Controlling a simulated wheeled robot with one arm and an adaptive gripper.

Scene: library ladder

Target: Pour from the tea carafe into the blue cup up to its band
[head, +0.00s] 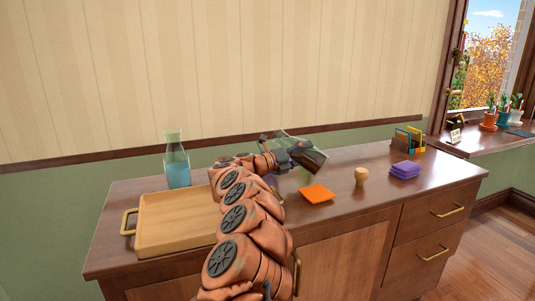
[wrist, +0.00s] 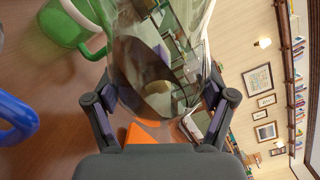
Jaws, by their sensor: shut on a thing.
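My gripper (wrist: 160,95) is shut on a clear glass vessel (wrist: 158,60), which looks like the tea carafe. A blue handle (wrist: 18,118), likely of the blue cup, shows at the left edge of the wrist view, apart from the carafe. The cup's body and band are out of that view, and my arm seems to hide it in the head view. A green mug (wrist: 72,25) stands near the carafe.
A glass bottle of blue liquid (head: 177,165) stands behind a wooden tray (head: 175,220) at the left. An orange square (head: 317,194), a cork-like piece (head: 361,176), a purple stack (head: 404,170) and a small rack (head: 408,140) occupy the right. Bare wood lies between them.

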